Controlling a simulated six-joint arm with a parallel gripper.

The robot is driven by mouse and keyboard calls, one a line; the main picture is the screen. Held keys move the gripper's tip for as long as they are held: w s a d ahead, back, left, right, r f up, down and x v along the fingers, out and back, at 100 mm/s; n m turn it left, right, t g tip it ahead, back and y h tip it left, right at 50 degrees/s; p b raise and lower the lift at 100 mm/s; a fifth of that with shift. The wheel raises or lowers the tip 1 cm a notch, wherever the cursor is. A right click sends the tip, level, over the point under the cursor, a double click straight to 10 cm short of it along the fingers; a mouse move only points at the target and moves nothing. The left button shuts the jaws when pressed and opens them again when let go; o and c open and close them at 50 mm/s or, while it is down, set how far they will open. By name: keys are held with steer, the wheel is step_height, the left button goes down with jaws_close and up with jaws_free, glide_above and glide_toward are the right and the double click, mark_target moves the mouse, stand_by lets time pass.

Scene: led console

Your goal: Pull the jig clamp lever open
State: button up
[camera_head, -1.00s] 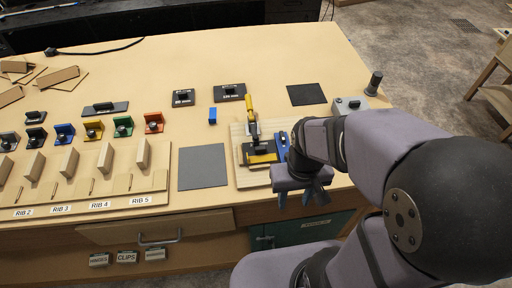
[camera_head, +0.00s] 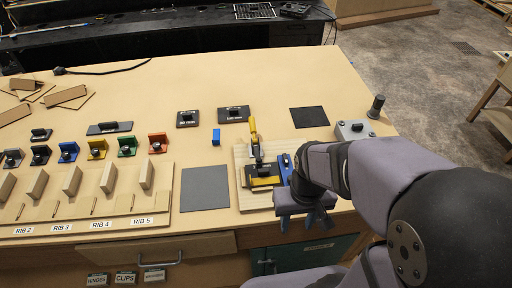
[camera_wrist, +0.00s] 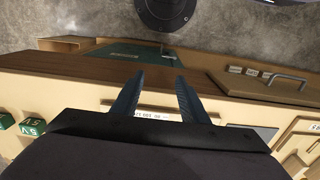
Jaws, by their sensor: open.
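The jig clamp lever (camera_head: 254,132) has a yellow grip and stands raised at the back of the jig in the head view. Its dark base with a yellow bar (camera_head: 264,181) sits on a pale wooden board (camera_head: 242,158). A blue part (camera_head: 284,168) lies on the board's right side. My gripper (camera_head: 301,223) is at the table's front edge, to the right of and nearer than the lever, apart from it. In the wrist view my gripper (camera_wrist: 158,76) is open with nothing between its fingers; the lever is out of that view.
A grey mat (camera_head: 205,188) lies left of the jig, and the rib fixture (camera_head: 150,222) beyond it. A blue block (camera_head: 216,137) and black labelled holders (camera_head: 233,114) stand behind. A grey box (camera_head: 352,130) stands at the right. A drawer handle (camera_head: 154,260) projects below the tabletop.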

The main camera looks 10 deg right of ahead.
steer(key=shift+w, duration=0.15)
steer(key=c, duration=0.8)
steer(key=w+r+m+y, duration=0.1)
steer(key=w+r+m, duration=0.1)
steer(key=w, duration=0.4)
steer(key=w+d+r+m+y, duration=0.1)
steer(key=w+r+m, duration=0.1)
steer(key=w+m, duration=0.3)
steer(key=w+r+m+y, duration=0.1)
steer(key=w+r+m, duration=0.1)
steer(key=w, duration=0.5)
steer(key=shift+d+m+t, duration=0.3)
steer(key=shift+m, duration=0.4)
jaws_close()
steer(key=w+m+y, duration=0.1)
steer(key=w, duration=0.2)
steer(key=w+m+y+b, duration=0.1)
steer(key=w, duration=0.2)
steer(key=w+m+y, duration=0.1)
steer(key=w, duration=0.2)
steer(key=shift+w+d+m+y, duration=0.3)
steer(key=shift+w+m, duration=0.1)
steer(key=w+d+m+y+b, duration=0.1)
steer(key=w+d+m+y, duration=0.1)
steer(key=w, duration=0.4)
steer(key=shift+f+m+t+y, duration=0.15)
steer(key=shift+m+t+y, duration=0.25)
steer(key=shift+y, duration=0.5)
